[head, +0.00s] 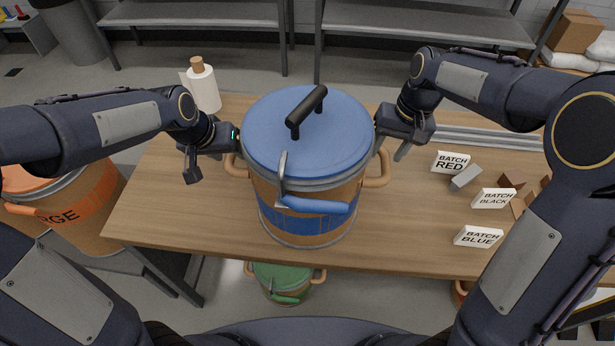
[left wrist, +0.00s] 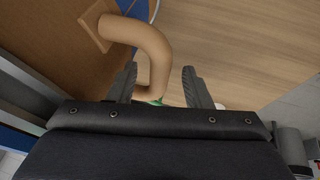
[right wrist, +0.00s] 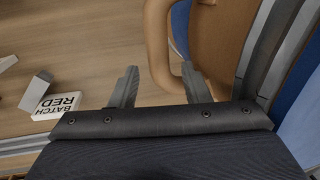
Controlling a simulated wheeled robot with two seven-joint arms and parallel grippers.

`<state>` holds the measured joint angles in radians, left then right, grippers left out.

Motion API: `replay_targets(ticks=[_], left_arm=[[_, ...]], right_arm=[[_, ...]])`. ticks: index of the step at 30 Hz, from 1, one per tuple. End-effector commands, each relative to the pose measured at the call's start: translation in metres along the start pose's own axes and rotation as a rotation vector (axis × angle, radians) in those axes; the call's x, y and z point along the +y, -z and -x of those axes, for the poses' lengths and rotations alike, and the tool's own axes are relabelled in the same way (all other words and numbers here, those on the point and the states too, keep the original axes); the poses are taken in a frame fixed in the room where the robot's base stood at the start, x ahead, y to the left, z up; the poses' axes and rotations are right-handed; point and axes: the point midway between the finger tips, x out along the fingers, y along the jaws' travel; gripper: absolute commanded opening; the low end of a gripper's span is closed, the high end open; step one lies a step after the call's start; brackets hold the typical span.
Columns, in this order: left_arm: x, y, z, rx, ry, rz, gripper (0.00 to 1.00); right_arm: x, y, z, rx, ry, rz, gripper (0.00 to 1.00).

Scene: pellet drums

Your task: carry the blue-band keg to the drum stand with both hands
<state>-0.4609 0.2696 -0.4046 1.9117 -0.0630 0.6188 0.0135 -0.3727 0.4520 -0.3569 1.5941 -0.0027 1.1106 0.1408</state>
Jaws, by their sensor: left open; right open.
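The blue-band keg (head: 311,225) stands upright on the wooden table, tan with a blue band, a blue lid with a black top handle, and a clamp lever in front. My left gripper (head: 213,158) is open at its left side handle (head: 236,166). In the left wrist view this handle (left wrist: 152,50) reaches between the open fingers. My right gripper (head: 391,140) is open at the right side handle (head: 379,172). In the right wrist view that handle (right wrist: 157,45) lies between the spread fingers. I cannot pick out the drum stand.
Batch signs, red (head: 450,162), black (head: 493,198) and blue (head: 478,236), stand on the table's right with small blocks. A paper roll (head: 204,90) stands at the back left. An orange drum (head: 75,210) is at left; a green-lidded keg (head: 283,282) sits below the front edge.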

Motion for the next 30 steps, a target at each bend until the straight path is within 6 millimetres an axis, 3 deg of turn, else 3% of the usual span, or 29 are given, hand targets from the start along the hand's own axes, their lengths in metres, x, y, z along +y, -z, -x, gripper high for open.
replay_targets(ticks=[6,16,26,30], left_arm=[[0.000,0.000,-0.020,-0.001,0.000,0.000,0.45],[0.000,0.000,-0.022,0.001,0.000,0.000,0.45],[0.000,0.000,-0.022,0.001,-0.001,0.000,0.02],[0.000,0.000,-0.022,0.001,0.000,0.000,0.00]], right_arm=[[0.000,0.000,-0.020,-0.001,0.000,-0.001,0.43],[0.000,0.000,-0.022,0.001,0.001,-0.001,0.43],[0.000,0.000,-0.022,0.001,0.001,-0.001,0.00],[0.000,0.000,-0.022,0.001,0.001,0.000,0.00]])
